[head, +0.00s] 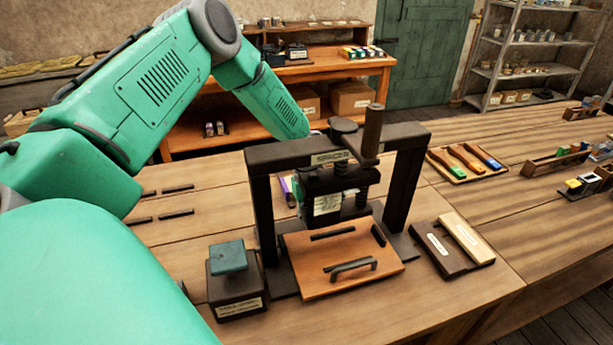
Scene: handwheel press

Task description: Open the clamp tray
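The clamp tray (310,262) is an orange-brown wooden board at the foot of the dark handwheel press (262,190). It sticks out at the front of the press frame. A dark bar handle (350,267) lies near its front edge, and two dark strips sit on its top. The handwheel with its upright brown grip (373,130) is on top of the press. The press head (325,200) hangs above the tray's rear. My green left arm reaches from the left to behind the press's top beam. My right gripper is not in view.
A dark block with a teal top (228,258) stands left of the tray. A dark and light board pair (452,244) lies right of it. A tray of coloured-ended tools (466,163) lies farther right. The table in front of the tray is clear.

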